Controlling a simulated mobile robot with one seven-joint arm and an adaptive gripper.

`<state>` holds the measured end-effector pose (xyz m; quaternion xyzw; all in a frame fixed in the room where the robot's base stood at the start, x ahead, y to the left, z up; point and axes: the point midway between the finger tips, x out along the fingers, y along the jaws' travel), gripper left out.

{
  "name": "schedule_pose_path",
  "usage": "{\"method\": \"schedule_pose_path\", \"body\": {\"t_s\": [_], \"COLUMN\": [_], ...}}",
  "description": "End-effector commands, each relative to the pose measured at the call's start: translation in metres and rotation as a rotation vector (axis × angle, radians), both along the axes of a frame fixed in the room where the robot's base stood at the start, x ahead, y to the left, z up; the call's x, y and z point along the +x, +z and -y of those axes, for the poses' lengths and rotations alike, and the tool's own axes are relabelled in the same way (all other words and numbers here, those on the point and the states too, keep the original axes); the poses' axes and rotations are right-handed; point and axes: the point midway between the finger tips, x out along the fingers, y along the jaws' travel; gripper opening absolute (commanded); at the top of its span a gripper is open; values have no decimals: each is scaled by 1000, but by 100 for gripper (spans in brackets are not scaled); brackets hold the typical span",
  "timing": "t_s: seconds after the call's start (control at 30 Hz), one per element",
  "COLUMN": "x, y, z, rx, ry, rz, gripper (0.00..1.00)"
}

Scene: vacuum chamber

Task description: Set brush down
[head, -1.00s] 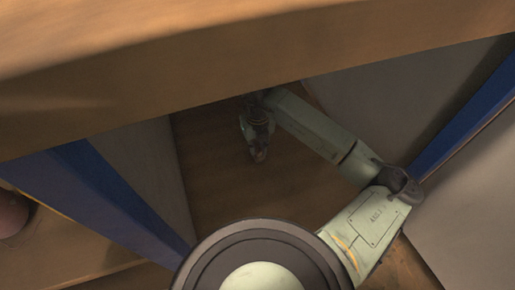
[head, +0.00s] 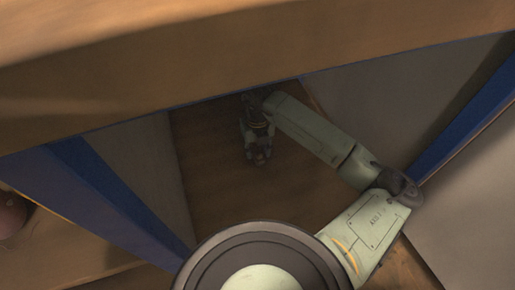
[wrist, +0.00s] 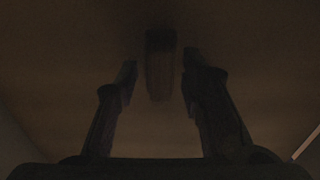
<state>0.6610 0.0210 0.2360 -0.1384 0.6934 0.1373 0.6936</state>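The brush (wrist: 161,66) shows in the wrist view as a dark block with a paler brownish lower part, likely bristles. It lies just beyond and between the fingertips of my gripper (wrist: 158,76), with a gap on each side. My gripper is open, its two dark fingers spread apart. In the head view my gripper (head: 257,150) is low inside a dim recess under the wooden top. I cannot make out the brush in that view. The wrist view is very dark, so the brush's exact contact with the surface is hard to tell.
A wooden top (head: 250,50) crosses above the recess. A blue-edged panel (head: 105,190) stands at the left and a grey panel (head: 390,95) at the right. The brown floor (head: 215,190) between them looks clear. A reddish round object (head: 12,213) sits at the far left.

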Motion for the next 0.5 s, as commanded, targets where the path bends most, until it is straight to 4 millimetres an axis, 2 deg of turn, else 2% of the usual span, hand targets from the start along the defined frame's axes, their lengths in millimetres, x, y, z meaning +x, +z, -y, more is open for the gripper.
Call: {"method": "schedule_pose_path", "body": {"t_s": [0.17, 0.5], "x": [1, 1], "y": [16, 88], "z": [0, 0], "rx": [0, -3], "ry": [1, 2], "rz": [2, 3], "gripper": [36, 36]}}
